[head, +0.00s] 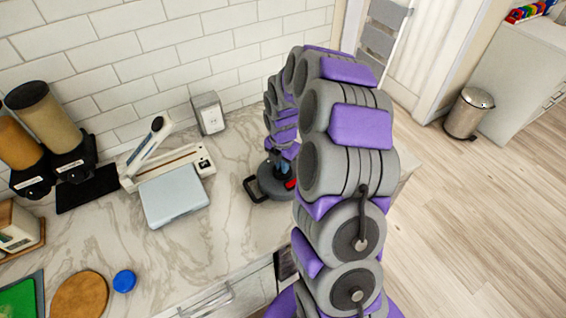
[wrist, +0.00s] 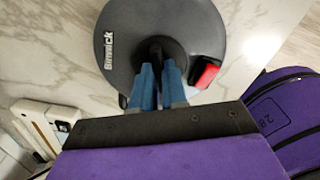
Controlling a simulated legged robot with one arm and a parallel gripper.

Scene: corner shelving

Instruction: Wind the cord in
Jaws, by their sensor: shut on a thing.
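A round dark grey cord reel (head: 270,182) lies on the marble counter, partly hidden by my arm in the head view. It has a black handle loop at its left and a red part at its right. In the wrist view the reel (wrist: 190,28) fills the top, with white lettering and a red switch-like part (wrist: 207,74). My gripper (wrist: 158,68), with blue fingers, is shut on a dark crank knob (wrist: 155,50) near the reel's middle. The gripper also shows small in the head view (head: 280,164). I cannot make out the cord itself.
A white paper trimmer (head: 190,158) with a raised arm and a pale blue flat box (head: 174,195) stand left of the reel. A small grey box (head: 208,113) is at the wall. A blue lid (head: 124,281) and round board (head: 80,296) lie front left. The counter between is clear.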

